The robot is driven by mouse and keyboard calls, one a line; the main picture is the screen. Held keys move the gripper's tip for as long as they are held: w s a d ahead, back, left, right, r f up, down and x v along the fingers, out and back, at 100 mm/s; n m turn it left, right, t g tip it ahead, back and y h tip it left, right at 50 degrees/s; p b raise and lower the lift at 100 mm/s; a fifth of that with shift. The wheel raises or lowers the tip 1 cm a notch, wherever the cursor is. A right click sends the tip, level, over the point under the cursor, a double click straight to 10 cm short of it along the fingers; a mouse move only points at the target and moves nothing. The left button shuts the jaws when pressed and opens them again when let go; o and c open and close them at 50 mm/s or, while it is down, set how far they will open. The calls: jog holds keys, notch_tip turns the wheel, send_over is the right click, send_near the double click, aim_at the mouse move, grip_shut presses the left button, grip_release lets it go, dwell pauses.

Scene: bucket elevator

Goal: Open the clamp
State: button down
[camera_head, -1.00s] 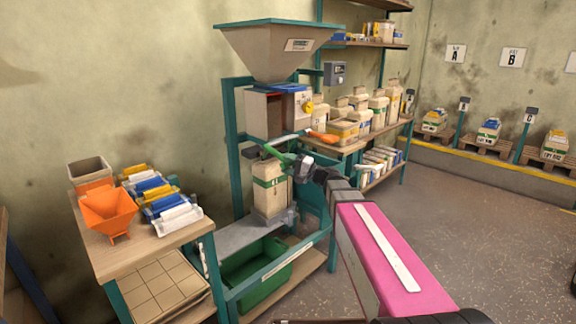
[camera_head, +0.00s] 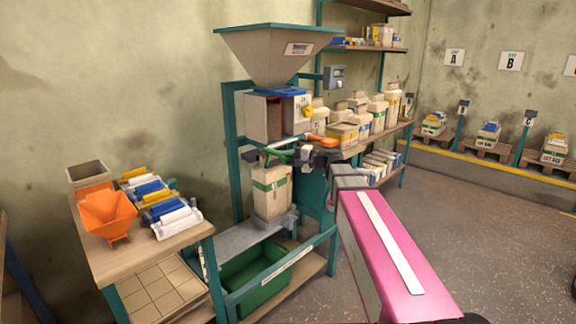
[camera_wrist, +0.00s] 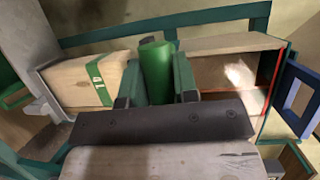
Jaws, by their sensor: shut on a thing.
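The clamp has a green lever (camera_head: 279,142) just under the machine's box, above the neck of a tan bag (camera_head: 271,198) with a green band. My gripper (camera_head: 301,154) is at the right of the bag's top, at the clamp. In the wrist view my gripper (camera_wrist: 157,86) has its two fingers on either side of a green round handle (camera_wrist: 156,62), closed on it. The bag lies beside the handle in this view (camera_wrist: 92,82). The clamp's jaws are too small and partly hidden to make out.
A funnel-shaped hopper (camera_head: 276,50) sits above on a teal frame (camera_head: 231,150). An orange handle (camera_head: 323,141) sticks out right of the clamp.

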jog(key=r+h, duration=0.1)
jog(key=r+g, duration=0.1)
jog(key=r+m+h, duration=0.1)
jog(key=r, duration=0.1)
jog(key=shift+w+a+h, duration=0.25)
jog(key=shift+w+h, duration=0.05)
jog(key=shift+w, duration=0.05)
jog(key=shift+w+a+r, duration=0.2)
jog(key=shift+a+r, duration=0.05)
jog(key=shift+r, duration=0.5)
jog(key=shift+w+r, duration=0.1)
jog(key=c, duration=0.9)
grip_release()
jog(key=shift+d, duration=0.2)
jog(key=v, duration=1)
jog(key=shift+d, duration=0.15)
